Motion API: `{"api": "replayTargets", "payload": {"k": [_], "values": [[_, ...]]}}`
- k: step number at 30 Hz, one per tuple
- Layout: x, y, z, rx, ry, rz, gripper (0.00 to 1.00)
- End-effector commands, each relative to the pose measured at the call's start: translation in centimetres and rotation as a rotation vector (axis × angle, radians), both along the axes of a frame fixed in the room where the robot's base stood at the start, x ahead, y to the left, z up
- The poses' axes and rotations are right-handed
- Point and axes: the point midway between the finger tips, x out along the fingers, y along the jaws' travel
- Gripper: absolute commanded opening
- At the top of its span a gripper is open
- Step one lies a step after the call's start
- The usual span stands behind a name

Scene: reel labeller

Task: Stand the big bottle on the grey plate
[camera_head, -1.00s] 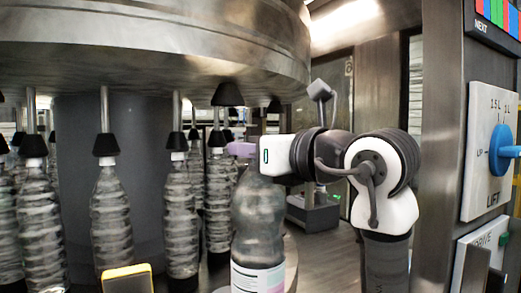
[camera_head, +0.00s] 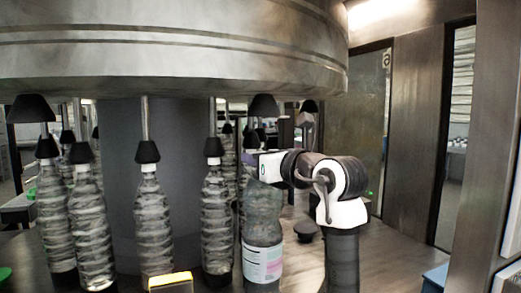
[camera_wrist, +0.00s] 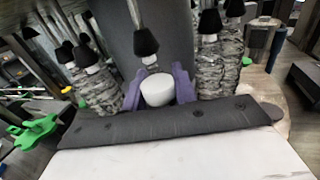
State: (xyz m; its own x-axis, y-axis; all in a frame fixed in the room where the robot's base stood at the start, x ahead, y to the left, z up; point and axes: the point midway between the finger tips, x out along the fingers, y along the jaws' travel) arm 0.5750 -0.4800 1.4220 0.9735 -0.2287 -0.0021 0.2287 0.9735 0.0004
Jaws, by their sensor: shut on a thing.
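The big bottle (camera_head: 263,228), clear with a white and pink label, is upright right of the machine's bottles in the head view. My gripper (camera_head: 250,160) is at its top, with my arm coming in from the right. In the wrist view, my gripper's purple fingers (camera_wrist: 158,88) are shut on both sides of its white cap (camera_wrist: 157,91). The bottle's foot is near the lower edge of the head view, and I cannot tell whether it rests on anything. I cannot make out the grey plate for sure in either view.
Ribbed bottles (camera_head: 152,225) hang or stand under black cones (camera_head: 147,151) below the big steel drum (camera_head: 170,55), close to the big bottle's left. A yellow-framed block (camera_head: 170,282) is at the front. Open floor (camera_head: 400,250) lies to the right.

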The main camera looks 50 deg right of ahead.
Motion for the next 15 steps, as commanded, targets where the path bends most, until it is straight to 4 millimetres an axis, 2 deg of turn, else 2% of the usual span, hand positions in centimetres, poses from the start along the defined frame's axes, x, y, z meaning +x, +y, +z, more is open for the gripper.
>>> {"api": "replayTargets", "payload": {"k": [7, 15], "values": [[-0.1, 0.1, -1.6, -0.003, -0.008, -0.001, 0.00], [-0.2, 0.1, -2.0, -0.006, -0.008, -0.001, 0.00]]}}
